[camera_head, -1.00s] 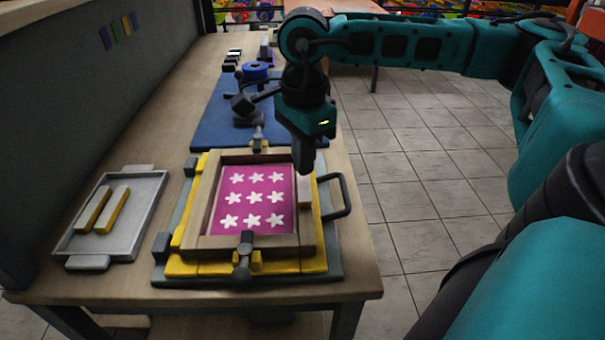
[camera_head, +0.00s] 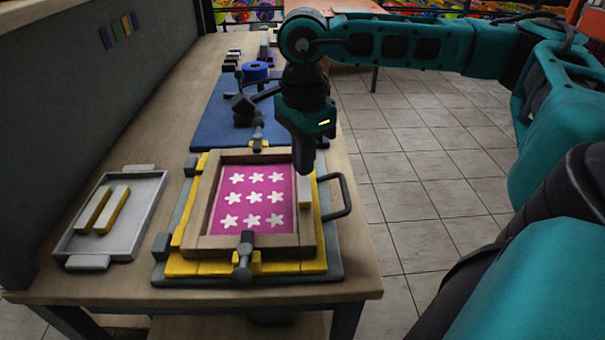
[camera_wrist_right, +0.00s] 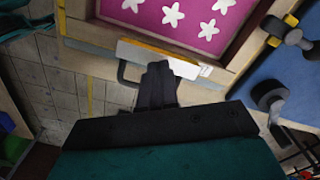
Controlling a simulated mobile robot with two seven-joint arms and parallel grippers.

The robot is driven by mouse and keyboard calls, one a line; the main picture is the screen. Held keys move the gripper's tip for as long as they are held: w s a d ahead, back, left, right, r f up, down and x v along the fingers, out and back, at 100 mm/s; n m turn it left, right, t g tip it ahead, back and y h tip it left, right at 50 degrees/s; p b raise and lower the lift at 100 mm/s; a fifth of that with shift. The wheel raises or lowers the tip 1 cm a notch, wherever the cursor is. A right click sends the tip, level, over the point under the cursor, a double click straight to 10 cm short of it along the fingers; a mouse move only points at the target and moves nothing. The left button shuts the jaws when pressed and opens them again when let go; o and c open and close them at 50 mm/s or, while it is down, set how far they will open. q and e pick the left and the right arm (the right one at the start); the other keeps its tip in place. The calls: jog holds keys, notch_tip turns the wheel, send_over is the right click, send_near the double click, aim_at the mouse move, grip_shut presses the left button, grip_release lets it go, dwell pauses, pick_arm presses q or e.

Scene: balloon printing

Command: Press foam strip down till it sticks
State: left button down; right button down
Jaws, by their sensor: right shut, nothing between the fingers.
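A pale foam strip (camera_head: 305,192) with a yellow edge lies along the right side of the wooden screen frame (camera_head: 205,200), beside the pink mesh (camera_head: 253,205) with white stars. The strip also shows in the right wrist view (camera_wrist_right: 132,50). My right gripper (camera_head: 303,170) points down over the strip's far part, fingers shut with nothing between them. In the right wrist view its closed fingertips (camera_wrist_right: 158,68) overlap the middle of the strip; whether they touch it I cannot tell. My left gripper is not in view.
A grey tray (camera_head: 150,215) at the left holds two more foam strips (camera_head: 103,209). The frame sits on a yellow board on a grey base with a black handle (camera_head: 342,195) at the right. A clamp (camera_head: 244,255) stands at the near side, and a blue mat (camera_head: 215,125) lies behind.

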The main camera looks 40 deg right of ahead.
aim_at(304, 179)
dwell(0.5)
jog(key=shift+f+b, duration=0.8)
jog(key=shift+f, duration=0.1)
jog(key=shift+s+f, duration=0.1)
jog(key=shift+f, duration=0.05)
dwell(1.4)
notch_tip(304, 179, up, 8)
jog(key=p, duration=0.5)
dwell(0.8)
